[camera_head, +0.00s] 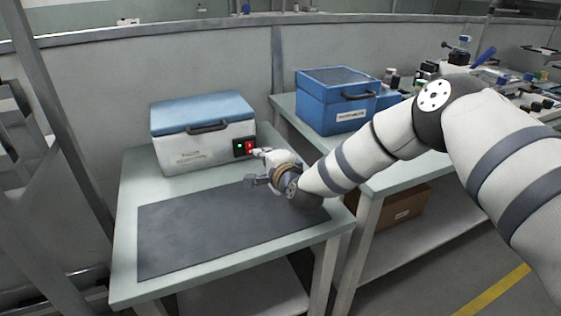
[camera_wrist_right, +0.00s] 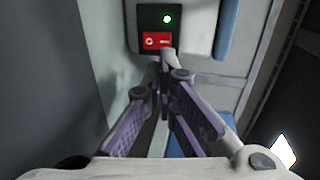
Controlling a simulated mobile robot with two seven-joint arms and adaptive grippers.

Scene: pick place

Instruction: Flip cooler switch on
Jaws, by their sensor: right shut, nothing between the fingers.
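The cooler (camera_head: 190,143) is a white box with a blue lid and a black handle, standing at the back of the near table. Its red switch (camera_head: 249,147) sits on a black panel at the right end of the front face, beside a lit green light (camera_head: 240,146). In the right wrist view the red switch (camera_wrist_right: 157,40) shows just beyond the fingertips, with the green light (camera_wrist_right: 167,19) lit. My right gripper (camera_head: 257,153) is shut and empty, its tips at the lower edge of the switch in the right wrist view (camera_wrist_right: 164,60); contact is unclear. My left gripper is out of view.
A dark mat (camera_head: 200,232) lies on the near table (camera_head: 134,185) in front of the cooler. A blue box (camera_head: 330,108) stands on the adjoining table to the right, with a cardboard box (camera_head: 402,207) on the shelf beneath. Several lab items fill the far right.

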